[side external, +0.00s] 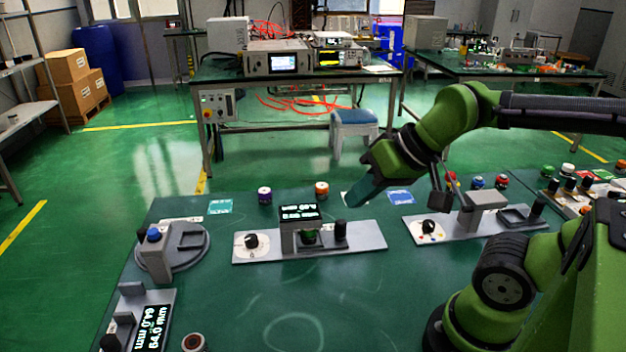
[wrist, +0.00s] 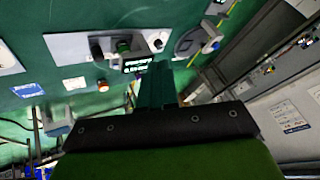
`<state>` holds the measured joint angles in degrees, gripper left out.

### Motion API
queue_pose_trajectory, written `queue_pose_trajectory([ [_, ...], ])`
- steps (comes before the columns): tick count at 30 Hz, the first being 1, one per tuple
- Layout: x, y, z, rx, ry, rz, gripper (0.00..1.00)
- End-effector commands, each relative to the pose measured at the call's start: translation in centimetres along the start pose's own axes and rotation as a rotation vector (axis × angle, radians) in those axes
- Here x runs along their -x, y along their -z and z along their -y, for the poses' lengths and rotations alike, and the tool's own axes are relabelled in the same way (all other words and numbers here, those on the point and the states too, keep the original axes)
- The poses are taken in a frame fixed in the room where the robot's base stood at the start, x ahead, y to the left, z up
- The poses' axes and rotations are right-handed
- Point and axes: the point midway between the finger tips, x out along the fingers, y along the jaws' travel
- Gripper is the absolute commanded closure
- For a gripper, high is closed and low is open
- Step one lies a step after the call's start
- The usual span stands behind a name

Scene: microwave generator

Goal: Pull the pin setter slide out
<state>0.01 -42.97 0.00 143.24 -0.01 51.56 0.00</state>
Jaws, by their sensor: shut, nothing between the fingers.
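No label marks the pin setter slide, so I cannot tell for sure which part it is. The middle fixture (side external: 365,237) is a grey plate with a black knob (side external: 251,241), a bridge carrying a lit display (side external: 298,212), a green part (side external: 309,237) under it and a black block (side external: 341,231). It also shows in the wrist view (wrist: 72,48). A lower-left fixture (side external: 128,305) has a lit mm display (side external: 152,328) and dark blocks. My gripper (side external: 357,192) is shut and empty, above the bench behind the middle fixture, apart from it. Its fingers also show in the wrist view (wrist: 157,85).
A round-based fixture with a blue button (side external: 153,235) stands left, and a plate with a grey bracket (side external: 483,198) stands right. Small jars (side external: 264,195) and cards (side external: 220,207) lie along the bench's back edge. The front middle of the bench (side external: 290,300) is clear.

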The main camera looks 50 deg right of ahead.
Motion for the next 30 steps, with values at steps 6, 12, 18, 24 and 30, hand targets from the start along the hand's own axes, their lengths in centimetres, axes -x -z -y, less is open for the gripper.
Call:
queue_pose_trajectory([
  [6,-1.4,0.3,-0.6,-0.027,-0.025,0.060,0.66],
  [12,-4.5,4.3,-3.0,-0.162,-0.131,0.203,0.43],
  [18,-7.9,8.7,-7.5,-0.365,-0.318,0.333,0.43],
  [24,-9.3,11.7,-11.4,-0.540,-0.495,0.383,0.43],
  [30,-8.6,12.3,-11.8,-0.633,-0.546,0.385,0.43],
])
